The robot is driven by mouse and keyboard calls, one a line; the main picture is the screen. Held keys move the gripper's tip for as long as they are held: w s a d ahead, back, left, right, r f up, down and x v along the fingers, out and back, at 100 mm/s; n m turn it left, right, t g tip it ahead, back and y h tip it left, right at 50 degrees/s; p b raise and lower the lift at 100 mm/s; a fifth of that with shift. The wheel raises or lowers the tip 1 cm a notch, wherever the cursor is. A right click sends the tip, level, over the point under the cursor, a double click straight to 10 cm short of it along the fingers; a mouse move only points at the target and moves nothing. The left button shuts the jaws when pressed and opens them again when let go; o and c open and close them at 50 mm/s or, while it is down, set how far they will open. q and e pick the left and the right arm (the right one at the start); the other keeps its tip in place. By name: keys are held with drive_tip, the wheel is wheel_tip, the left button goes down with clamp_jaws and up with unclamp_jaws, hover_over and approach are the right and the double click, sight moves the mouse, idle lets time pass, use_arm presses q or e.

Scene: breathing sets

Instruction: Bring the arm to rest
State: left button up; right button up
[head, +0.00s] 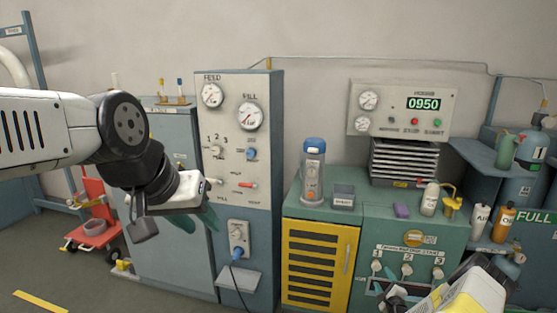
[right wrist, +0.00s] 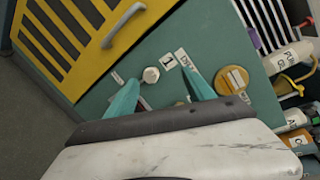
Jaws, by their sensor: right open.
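My left gripper (head: 196,218) hangs at the end of the white and black arm, in front of the tall grey-blue panel; its two teal fingers look apart with nothing between them. My right gripper (head: 380,286) is at the lower right of the head view, in front of the green cabinet, partly hidden by its own arm. In the right wrist view its teal fingers (right wrist: 160,92) are spread and empty. A round pale knob (right wrist: 151,75) beside a label "1" shows between and beyond the fingertips; I cannot tell the exact gap.
The green cabinet (head: 345,207) has a yellow vented door (head: 318,262) and carries a grey flask (head: 313,172) and a small grey box (head: 343,196). Bottles (head: 503,222) crowd the right side. A red cart (head: 95,215) stands at the left. Open floor lies at lower left.

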drive_tip(key=w+a+r+n+g+y, duration=0.15)
drive_tip(key=w+r+n, duration=0.45)
drive_tip(key=r, duration=0.6)
drive_tip(key=s+a+r+n+g, duration=0.1)
drive_tip(key=a+r+n, duration=0.2)
drive_tip(key=r, duration=0.7)
drive_tip(key=s+a+r+n+g, duration=0.2)
drive_tip(key=a+r+n, duration=0.15)
drive_tip(key=r, duration=0.55)
drive_tip(key=s+a+r+n+g, duration=0.15)
drive_tip(key=a+r, duration=0.25)
drive_tip(key=r, duration=0.6)
drive_tip(key=s+a+r+n+g, duration=0.1)
drive_tip(key=s+a+r+n, duration=0.2)
drive_tip(key=s+a+r, duration=0.45)
drive_tip(key=s+a+r+n+g, duration=0.1)
drive_tip(key=s+a+r+n, duration=0.3)
drive_tip(key=s, duration=0.7)
drive_tip(key=s+a+r+n+g+y, duration=0.1)
drive_tip(key=s+a+n, duration=0.1)
drive_tip(key=s, duration=0.7)
drive_tip(key=s+a+n+y, duration=0.1)
drive_tip(key=s+a, duration=0.1)
drive_tip(key=s, duration=0.8)
drive_tip(key=shift+a+r+n+g, duration=0.15)
drive_tip(key=shift+r+n+g, duration=0.2)
drive_tip(key=shift+n+g, duration=0.05)
